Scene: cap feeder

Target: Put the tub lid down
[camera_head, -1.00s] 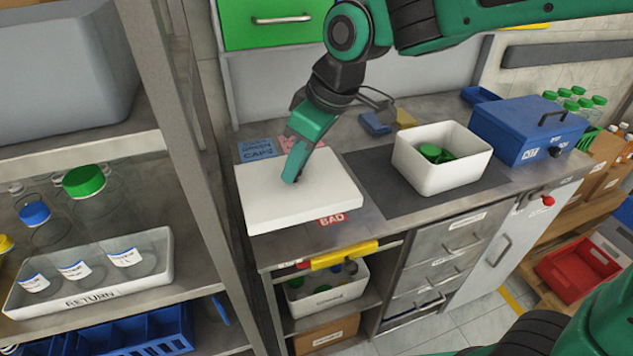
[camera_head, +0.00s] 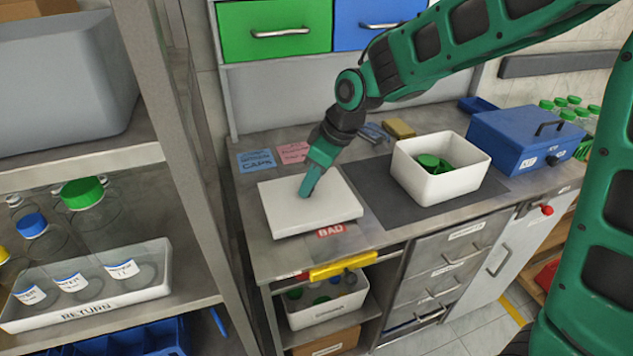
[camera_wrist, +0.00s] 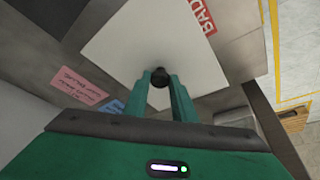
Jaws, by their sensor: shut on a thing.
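The tub lid (camera_head: 325,218) is a flat white square slab on the left part of the steel counter, and it also shows in the wrist view (camera_wrist: 130,45). A small dark knob (camera_wrist: 159,92) stands at the lid's middle. My gripper (camera_head: 306,192) comes down from the upper right, and in the wrist view its two green fingers (camera_wrist: 160,84) are shut on the knob. The lid looks level and very low over the counter; I cannot tell whether it touches. The white tub (camera_head: 440,188) stands open to the right with green caps (camera_head: 433,163) inside.
Blue (camera_head: 256,161) and pink (camera_head: 293,152) labels lie behind the lid; a red BAD label (camera_head: 330,230) is at its front edge. A dark mat (camera_head: 377,205) lies under the tub. A blue box (camera_head: 525,140) stands right. A shelf post (camera_head: 180,170) rises left.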

